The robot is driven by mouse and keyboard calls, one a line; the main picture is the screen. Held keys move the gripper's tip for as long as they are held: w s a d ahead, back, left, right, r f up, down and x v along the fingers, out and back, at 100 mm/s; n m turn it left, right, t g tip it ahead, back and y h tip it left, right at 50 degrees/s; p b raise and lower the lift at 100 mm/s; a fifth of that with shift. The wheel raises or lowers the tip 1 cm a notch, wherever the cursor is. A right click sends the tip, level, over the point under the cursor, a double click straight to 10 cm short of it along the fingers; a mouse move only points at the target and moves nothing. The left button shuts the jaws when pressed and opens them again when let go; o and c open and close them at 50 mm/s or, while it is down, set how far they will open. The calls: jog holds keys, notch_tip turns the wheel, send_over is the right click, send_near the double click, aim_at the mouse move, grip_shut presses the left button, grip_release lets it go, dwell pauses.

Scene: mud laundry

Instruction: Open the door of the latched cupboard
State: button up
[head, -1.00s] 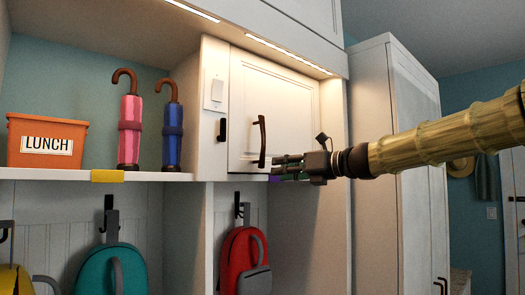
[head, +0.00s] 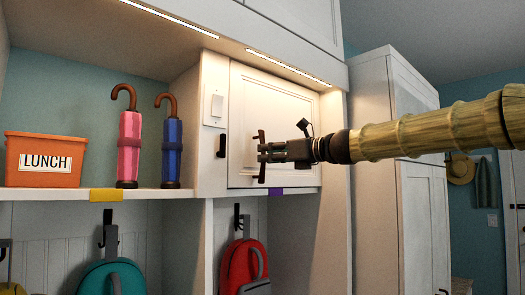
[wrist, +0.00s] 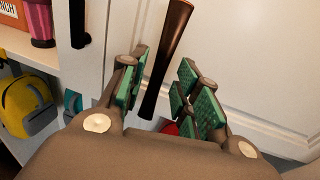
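The cupboard door (head: 285,105) is a pale panel that looks closed in its frame. Its dark brown vertical handle (head: 262,136) is near the door's left edge. A small black latch piece (head: 222,145) sits on the frame left of the door; it also shows in the wrist view (wrist: 78,24). My gripper (head: 264,153) is at the handle and hides its middle in the head view. In the wrist view my gripper (wrist: 165,88) is open, with the handle (wrist: 166,60) between its green-padded fingers, closer to the left one. I see a gap on the right side.
A shelf (head: 60,194) on the left holds an orange lunch bin (head: 45,160), a pink umbrella (head: 130,145) and a blue umbrella (head: 172,150). Backpacks hang below, including a red one (head: 240,262). A tall cabinet (head: 375,215) stands to the right.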

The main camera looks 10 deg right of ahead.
jog(key=shift+p+x, duration=0.4)
jog(key=shift+x, duration=1)
grip_shut()
